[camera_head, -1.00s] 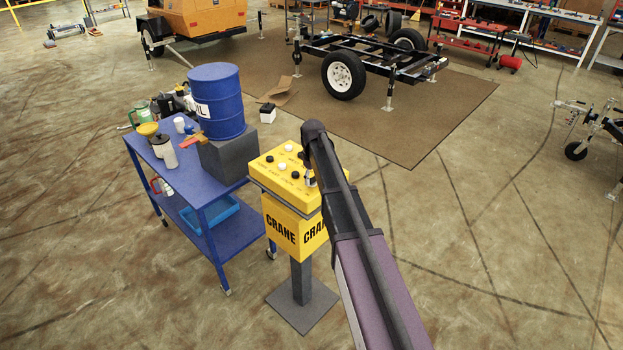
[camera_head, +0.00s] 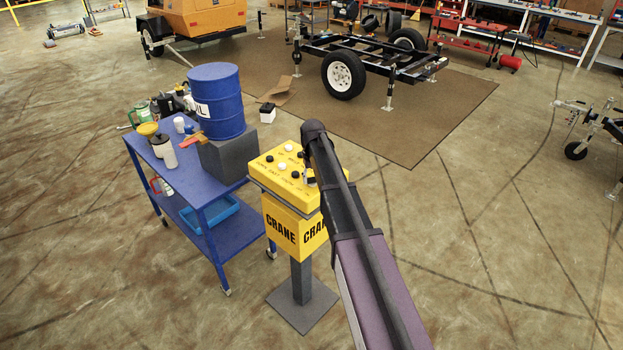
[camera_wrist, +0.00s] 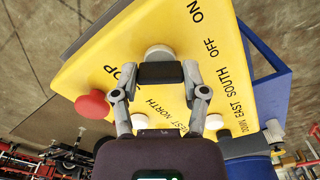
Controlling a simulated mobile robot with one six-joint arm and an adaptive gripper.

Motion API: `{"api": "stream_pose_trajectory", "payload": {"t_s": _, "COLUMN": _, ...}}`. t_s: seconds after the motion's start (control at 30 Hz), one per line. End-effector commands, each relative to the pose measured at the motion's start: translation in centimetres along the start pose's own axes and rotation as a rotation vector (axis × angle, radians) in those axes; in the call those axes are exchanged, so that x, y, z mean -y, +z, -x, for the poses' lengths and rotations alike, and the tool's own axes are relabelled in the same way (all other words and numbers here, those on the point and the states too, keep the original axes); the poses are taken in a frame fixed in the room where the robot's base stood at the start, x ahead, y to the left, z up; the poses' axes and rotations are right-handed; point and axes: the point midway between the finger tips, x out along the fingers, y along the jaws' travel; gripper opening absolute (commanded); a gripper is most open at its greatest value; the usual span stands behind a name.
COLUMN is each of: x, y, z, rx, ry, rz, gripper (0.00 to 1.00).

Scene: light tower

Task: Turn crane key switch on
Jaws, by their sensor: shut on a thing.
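The yellow crane control box (camera_head: 283,172) stands on a grey post, with black and white buttons on its top. In the wrist view its yellow face (camera_wrist: 95,55) fills much of the picture, with a red stop knob (camera_wrist: 92,105) at the left. The key switch shows as a round silver collar (camera_wrist: 159,52) with a black key (camera_wrist: 160,73) in front. My gripper (camera_wrist: 161,76) has one finger on each side of the key and is shut on it. ON and OFF labels lie to the right. In the head view my arm hides part of the box.
A blue cart (camera_head: 205,190) with bottles and a blue oil drum (camera_head: 217,100) stands just left of the box. A wheeled trailer frame (camera_head: 370,55) sits on a brown mat behind.

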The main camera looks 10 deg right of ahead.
Motion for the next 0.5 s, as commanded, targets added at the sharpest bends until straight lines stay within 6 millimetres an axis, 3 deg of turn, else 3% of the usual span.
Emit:
{"api": "stream_pose_trajectory", "payload": {"t_s": 0.17, "x": 0.03, "y": 0.31, "z": -0.02, "rx": 0.007, "ry": 0.000, "rz": 0.000, "gripper": 0.09}}
{"api": "stream_pose_trajectory", "payload": {"t_s": 0.2, "x": 0.03, "y": 0.31, "z": -0.02, "rx": 0.007, "ry": 0.000, "rz": 0.000, "gripper": 0.63}}
{"api": "stream_pose_trajectory", "payload": {"t_s": 0.3, "x": 0.02, "y": 0.26, "z": -0.01, "rx": 0.006, "ry": 0.000, "rz": 0.000, "gripper": 0.91}}
{"api": "stream_pose_trajectory", "payload": {"t_s": 0.5, "x": 0.02, "y": 0.12, "z": 0.00, "rx": 0.003, "ry": 0.000, "rz": 0.001, "gripper": 0.91}}
